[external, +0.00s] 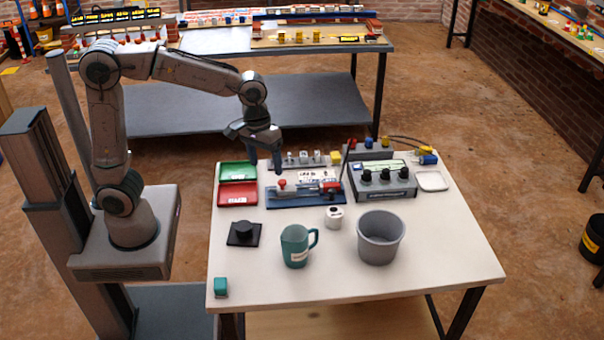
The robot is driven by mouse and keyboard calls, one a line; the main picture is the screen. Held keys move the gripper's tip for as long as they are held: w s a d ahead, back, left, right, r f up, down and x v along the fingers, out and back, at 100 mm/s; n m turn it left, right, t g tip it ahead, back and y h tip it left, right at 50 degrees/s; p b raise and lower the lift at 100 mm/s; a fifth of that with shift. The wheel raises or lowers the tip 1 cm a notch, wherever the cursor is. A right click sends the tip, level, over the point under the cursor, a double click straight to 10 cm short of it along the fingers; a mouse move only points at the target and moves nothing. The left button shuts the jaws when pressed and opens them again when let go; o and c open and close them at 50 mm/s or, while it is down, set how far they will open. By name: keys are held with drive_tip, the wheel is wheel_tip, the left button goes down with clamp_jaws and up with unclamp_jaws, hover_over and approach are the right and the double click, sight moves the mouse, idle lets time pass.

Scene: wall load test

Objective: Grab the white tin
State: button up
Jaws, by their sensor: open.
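A small white tin (334,217) with dark markings stands upright on the white table. It is between the green mug (295,246) and the blue-based test rig (305,193), just up and left of the grey bucket (380,238). My gripper (265,165) points down over the back left part of the table, near the green and red trays. It is open and nothing shows between its fingers. It is apart from the tin, up and to the left of it.
The red tray (238,194) and green tray (238,171) lie at the back left. A grey control box (382,182) with black knobs stands at the back right. A black knobbed block (243,234) and a teal cube (221,287) sit at left. The front right is clear.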

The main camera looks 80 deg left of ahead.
drive_tip(key=w+n, duration=0.5)
drive_tip(key=w, duration=0.4)
drive_tip(key=n+g+p, duration=0.1)
drive_tip(key=n+p, duration=0.1)
drive_tip(key=n, duration=0.3)
hover_over(335, 211)
wheel_tip(335, 211, down, 4)
drive_tip(key=shift+y, duration=0.4)
wheel_tip(335, 211, down, 9)
drive_tip(key=shift+d+r, duration=0.1)
drive_tip(key=shift+r, duration=0.05)
drive_tip(key=shift+f, duration=2.7)
drive_tip(key=c, duration=1.1)
